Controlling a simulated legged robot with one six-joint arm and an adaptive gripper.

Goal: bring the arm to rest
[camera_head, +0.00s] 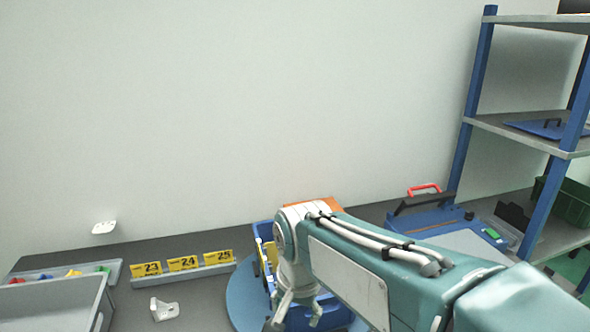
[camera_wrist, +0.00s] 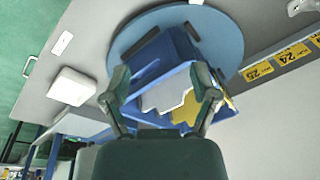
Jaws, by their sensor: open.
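My arm (camera_head: 365,265) reaches in from the lower right in the head view, bent down at the wrist. My gripper (camera_head: 296,314) hangs in front of a blue bin (camera_head: 261,232). In the wrist view my gripper (camera_wrist: 162,88) has its two fingers spread apart, with nothing held between them. Beyond the fingers the blue bin (camera_wrist: 172,50) stands on a round blue plate (camera_wrist: 225,35). A pale grey piece and a yellow piece (camera_wrist: 186,114) show at the bin. Whether the fingers touch the bin cannot be told.
Number cards (camera_head: 185,264) stand in a rail on the grey table. A white bracket (camera_head: 164,308) lies in front, left of the round plate. A grey tray (camera_head: 60,305) is at lower left. A blue-posted shelf (camera_head: 475,100) rises at right. The space above the table is open.

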